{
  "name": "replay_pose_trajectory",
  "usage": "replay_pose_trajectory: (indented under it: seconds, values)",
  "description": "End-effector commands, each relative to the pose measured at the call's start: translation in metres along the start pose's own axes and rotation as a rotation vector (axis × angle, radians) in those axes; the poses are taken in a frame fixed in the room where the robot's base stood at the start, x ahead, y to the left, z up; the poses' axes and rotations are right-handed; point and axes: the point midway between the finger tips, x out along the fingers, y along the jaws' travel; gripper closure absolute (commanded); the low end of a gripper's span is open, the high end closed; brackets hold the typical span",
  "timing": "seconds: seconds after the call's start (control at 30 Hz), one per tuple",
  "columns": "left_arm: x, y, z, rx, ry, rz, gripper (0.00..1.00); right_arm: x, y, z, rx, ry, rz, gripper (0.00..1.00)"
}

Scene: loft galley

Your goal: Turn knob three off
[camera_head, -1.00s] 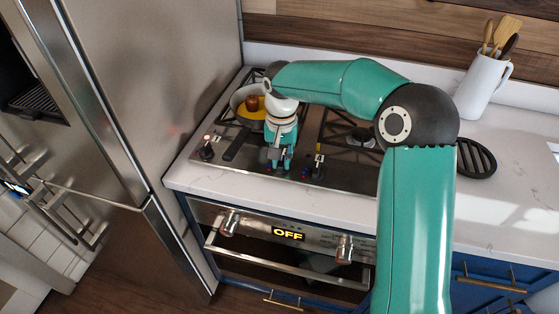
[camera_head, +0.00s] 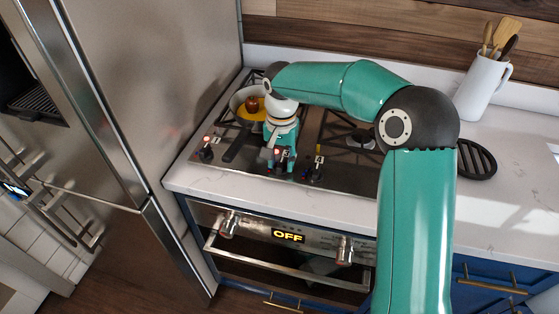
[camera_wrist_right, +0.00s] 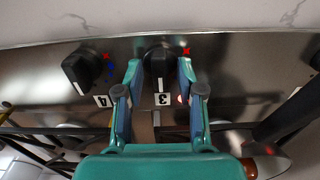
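Knob three (camera_wrist_right: 160,62) is a black stove knob with a white pointer line. In the right wrist view its line points down the picture, towards the white label "3" (camera_wrist_right: 161,99). A red mark (camera_wrist_right: 186,50) is on the panel at its upper right. My right gripper (camera_wrist_right: 160,70) points at the panel with its fingers open, one on each side of the knob. A gap shows between the fingers and the knob. In the head view, my right gripper (camera_head: 281,160) is at the cooktop's front edge and mostly hides this knob. My left gripper is not in view.
Another knob (camera_head: 207,150) is at the cooktop's left. A pan (camera_head: 248,108) with orange contents sits on the back left burner, its handle near my gripper. The oven display (camera_head: 288,236) reads OFF.

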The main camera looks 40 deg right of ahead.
Motion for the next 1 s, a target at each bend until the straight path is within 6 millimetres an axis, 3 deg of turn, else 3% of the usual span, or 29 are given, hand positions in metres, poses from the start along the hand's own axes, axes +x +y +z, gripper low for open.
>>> replay_pose_trajectory:
  seconds: [0.3,0.47,1.0]
  values:
    - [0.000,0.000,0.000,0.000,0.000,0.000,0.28,-0.001,0.000,0.000,-0.002,0.000,0.000,0.58]
    - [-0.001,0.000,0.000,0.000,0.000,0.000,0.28,-0.013,-0.001,0.000,-0.002,0.002,-0.001,0.58]
    - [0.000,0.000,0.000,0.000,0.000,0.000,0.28,-0.107,-0.001,-0.001,-0.002,0.001,-0.001,0.58]
